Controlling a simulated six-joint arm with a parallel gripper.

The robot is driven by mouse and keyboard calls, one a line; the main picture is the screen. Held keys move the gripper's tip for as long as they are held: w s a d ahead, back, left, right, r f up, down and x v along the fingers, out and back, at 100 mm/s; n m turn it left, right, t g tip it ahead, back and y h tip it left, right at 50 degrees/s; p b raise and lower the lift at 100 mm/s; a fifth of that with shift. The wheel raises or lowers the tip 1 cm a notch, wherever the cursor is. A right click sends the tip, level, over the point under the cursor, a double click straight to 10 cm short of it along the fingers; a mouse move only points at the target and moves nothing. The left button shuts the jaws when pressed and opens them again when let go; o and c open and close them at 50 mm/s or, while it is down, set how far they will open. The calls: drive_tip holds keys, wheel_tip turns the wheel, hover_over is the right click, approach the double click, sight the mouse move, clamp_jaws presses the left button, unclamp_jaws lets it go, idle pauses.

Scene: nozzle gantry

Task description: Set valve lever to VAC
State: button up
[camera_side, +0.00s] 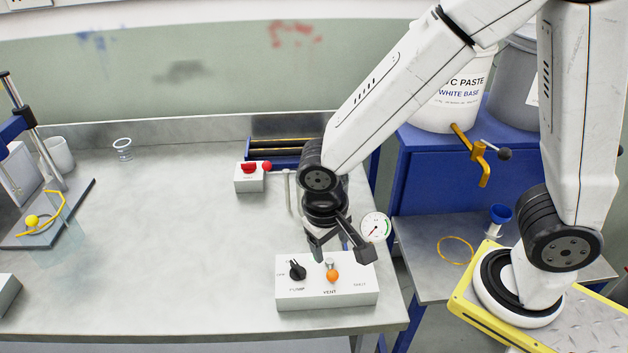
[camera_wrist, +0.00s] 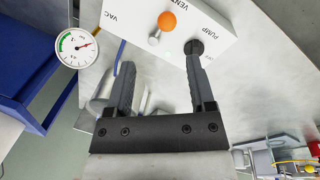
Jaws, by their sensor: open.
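The valve lever has an orange ball end (camera_side: 332,275) and a silver hub. It stands on a white control box (camera_side: 350,297) near the table's front edge. The ball lies at the VENT label. In the wrist view the orange ball (camera_wrist: 167,21) and the box (camera_wrist: 140,16) show beyond my fingertips, with a VAC label left of the lever. My gripper (camera_side: 341,252) is open and empty, above the box and close over the lever. In the wrist view my gripper (camera_wrist: 160,58) has one fingertip overlapping the black knob's edge; I cannot tell if they touch.
The black pump knob (camera_side: 297,270) sits left of the lever on the same box. A round gauge (camera_side: 375,227) stands just behind the box's right side. A box with a red switch (camera_side: 249,168) is further back. The table's middle (camera_side: 170,240) is clear.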

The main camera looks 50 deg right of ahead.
sight(332, 272)
drive_tip(key=shift+s+a, duration=0.15)
drive_tip(key=shift+a, duration=0.55)
drive_tip(key=shift+f, duration=0.2)
drive_tip(key=shift+s+d+f, duration=0.1)
drive_tip(key=shift+d+f, duration=0.15)
drive_tip(key=shift+f, duration=1)
drive_tip(key=shift+d+f, duration=0.25)
drive_tip(key=shift+f, duration=0.95)
drive_tip(key=shift+s+d+f, duration=0.1)
drive_tip(key=shift+d+f, duration=0.15)
drive_tip(key=shift+f, duration=1)
clamp_jaws()
